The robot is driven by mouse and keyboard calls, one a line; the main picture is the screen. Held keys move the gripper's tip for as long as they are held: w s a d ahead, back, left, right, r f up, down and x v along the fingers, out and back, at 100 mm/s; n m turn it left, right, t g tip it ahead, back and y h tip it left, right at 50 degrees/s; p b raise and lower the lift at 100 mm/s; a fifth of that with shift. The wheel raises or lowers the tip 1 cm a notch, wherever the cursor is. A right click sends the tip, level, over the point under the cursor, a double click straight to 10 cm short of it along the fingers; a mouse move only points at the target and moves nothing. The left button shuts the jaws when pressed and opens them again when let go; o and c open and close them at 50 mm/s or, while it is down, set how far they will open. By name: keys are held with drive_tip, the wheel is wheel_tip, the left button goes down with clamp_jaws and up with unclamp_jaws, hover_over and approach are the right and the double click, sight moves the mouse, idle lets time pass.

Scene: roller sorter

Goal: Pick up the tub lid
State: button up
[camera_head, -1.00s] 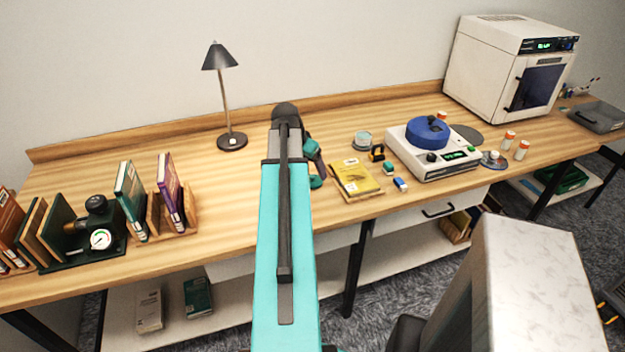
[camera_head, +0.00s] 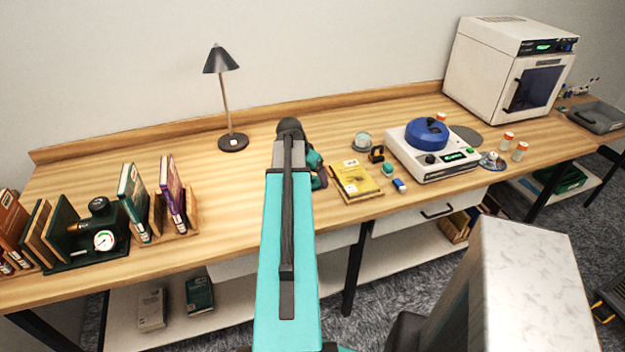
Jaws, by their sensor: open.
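No lid shows plainly as a tub lid. A small round pale tub-like thing (camera_head: 362,140) stands on the wooden bench right of my arm, and a flat grey disc (camera_head: 467,134) lies behind the white machine; I cannot tell if either is the lid. My gripper (camera_head: 321,179) is open, at the far end of my teal arm, just left of the yellow book. It is small and partly hidden by my arm; no object shows between its jaws. It is left of and nearer than the round thing, apart from it.
A yellow book (camera_head: 356,180), a black-and-yellow tape measure (camera_head: 376,154) and small blocks (camera_head: 399,185) lie near my gripper. The white machine (camera_head: 436,164) with a blue top stands to the right. A lamp (camera_head: 232,142) and books stand left. The bench between lamp and arm is clear.

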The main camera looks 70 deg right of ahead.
drive_tip(key=shift+d+f, duration=0.15)
drive_tip(key=shift+f, duration=0.25)
drive_tip(key=shift+c, duration=0.4)
drive_tip(key=c, duration=1)
